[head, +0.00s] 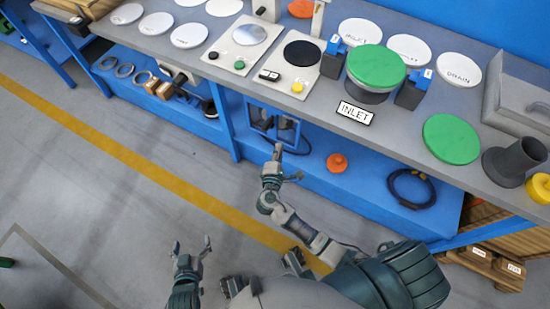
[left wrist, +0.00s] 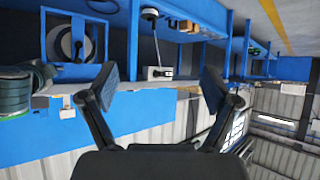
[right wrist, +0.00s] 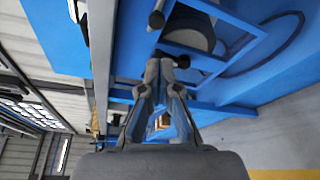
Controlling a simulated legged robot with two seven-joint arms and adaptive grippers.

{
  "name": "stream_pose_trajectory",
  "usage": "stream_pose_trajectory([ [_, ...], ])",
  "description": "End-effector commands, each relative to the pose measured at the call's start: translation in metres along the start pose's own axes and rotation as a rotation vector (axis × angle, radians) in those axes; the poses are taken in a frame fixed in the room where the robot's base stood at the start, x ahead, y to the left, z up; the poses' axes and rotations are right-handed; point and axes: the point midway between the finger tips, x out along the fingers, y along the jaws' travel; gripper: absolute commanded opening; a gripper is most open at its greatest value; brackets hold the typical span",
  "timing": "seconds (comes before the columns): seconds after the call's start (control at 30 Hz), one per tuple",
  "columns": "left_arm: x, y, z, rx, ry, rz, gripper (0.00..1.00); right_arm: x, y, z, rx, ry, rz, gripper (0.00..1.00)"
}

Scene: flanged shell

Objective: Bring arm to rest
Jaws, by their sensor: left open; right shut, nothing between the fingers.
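My left gripper (head: 192,245) is open and empty, low in the head view over the grey floor. In the left wrist view its two fingers (left wrist: 155,90) stand wide apart with nothing between them. My right gripper (head: 278,152) is shut and empty, in front of the bench's blue lower part. In the right wrist view its fingers (right wrist: 165,66) meet at the tips. A dark round body with a green lid (head: 376,67) stands on the bench between two blue-and-black blocks.
The grey bench top (head: 225,85) carries several white discs, two panels with buttons, and a green disc (head: 451,139). A black flanged pipe (head: 515,158) stands at the right. The lower shelf holds an orange part (head: 337,163) and a coiled hose (head: 411,190).

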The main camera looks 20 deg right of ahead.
Motion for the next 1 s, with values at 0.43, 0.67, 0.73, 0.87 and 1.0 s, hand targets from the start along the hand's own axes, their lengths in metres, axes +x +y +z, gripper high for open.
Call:
stream_pose_trajectory([
  [0.43, 0.0, -0.004, 0.004, -0.005, -0.017, 0.001, 0.88, -0.002, 0.002, -0.002, -0.003, 0.0, 0.003, 0.0],
  [0.67, 0.0, -0.004, 0.004, -0.004, -0.016, 0.001, 0.88, -0.002, 0.002, -0.002, -0.003, 0.0, 0.003, 0.0],
  [0.73, 0.0, -0.004, 0.005, -0.003, -0.021, 0.0, 0.88, -0.002, -0.002, -0.002, 0.004, 0.007, -0.013, 0.0],
  [0.87, 0.011, -0.005, 0.027, 0.001, -0.096, -0.004, 0.88, -0.009, -0.041, 0.0, 0.076, 0.06, -0.149, 0.0],
  [1.0, 0.028, -0.009, 0.086, 0.004, -0.269, -0.012, 0.88, -0.046, -0.131, 0.008, 0.271, 0.127, -0.471, 0.0],
])
